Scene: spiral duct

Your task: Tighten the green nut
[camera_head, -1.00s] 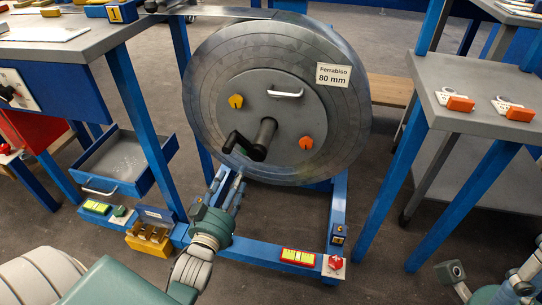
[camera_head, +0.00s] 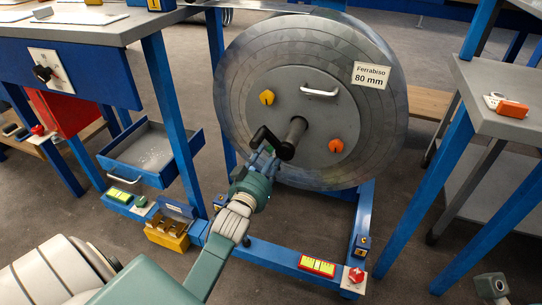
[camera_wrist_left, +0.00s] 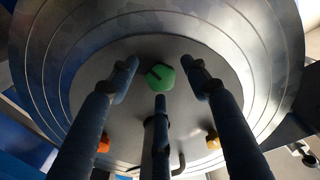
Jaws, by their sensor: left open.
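No clear contact shows.
An open blue drawer (camera_head: 150,165) is at left, a grey table (camera_head: 490,90) at right.

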